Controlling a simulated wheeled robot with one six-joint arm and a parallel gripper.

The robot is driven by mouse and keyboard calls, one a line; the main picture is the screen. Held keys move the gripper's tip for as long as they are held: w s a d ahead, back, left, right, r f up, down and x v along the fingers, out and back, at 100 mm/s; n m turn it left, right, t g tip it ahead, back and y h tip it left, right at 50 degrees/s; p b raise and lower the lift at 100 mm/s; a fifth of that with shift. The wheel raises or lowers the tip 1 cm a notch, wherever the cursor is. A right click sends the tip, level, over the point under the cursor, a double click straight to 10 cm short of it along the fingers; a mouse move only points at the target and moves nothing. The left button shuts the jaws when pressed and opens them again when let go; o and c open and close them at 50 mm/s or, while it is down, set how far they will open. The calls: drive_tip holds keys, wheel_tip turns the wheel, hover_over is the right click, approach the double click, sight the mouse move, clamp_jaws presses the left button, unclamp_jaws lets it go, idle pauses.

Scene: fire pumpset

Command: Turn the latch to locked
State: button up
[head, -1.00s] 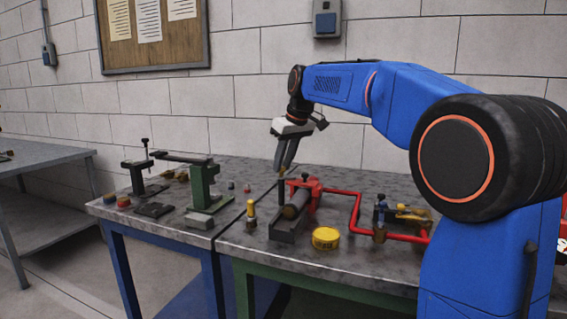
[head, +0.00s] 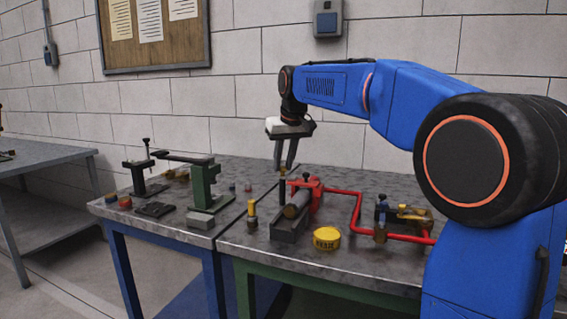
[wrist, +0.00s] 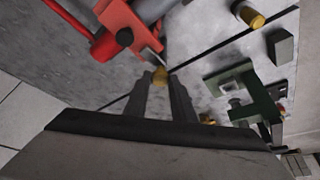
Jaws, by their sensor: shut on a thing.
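My gripper (head: 285,166) reaches down over the workbench beside a red fixture (head: 312,184) with a grey cylinder. In the wrist view its two fingertips (wrist: 163,80) are shut on a small brass knob (wrist: 159,75). A short grey bar joins the knob to the red fixture (wrist: 118,28) and looks like the latch's handle. In the head view a dark upright post stands under the fingertips, at the fixture's left side. The fingers partly hide the knob, and I cannot read the latch's position.
A red pipe (head: 357,212) with brass fittings runs to the right. A yellow round tin (head: 326,238) and a brass-topped peg (head: 252,213) stand in front. A green stand (head: 204,187) is on the left bench. The wall is behind.

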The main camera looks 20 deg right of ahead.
drive_tip(key=o, duration=1)
drive_tip(key=shift+r, duration=0.1)
drive_tip(key=v, duration=1.7)
drive_tip(key=shift+s, duration=0.1)
drive_tip(key=shift+s, duration=0.15)
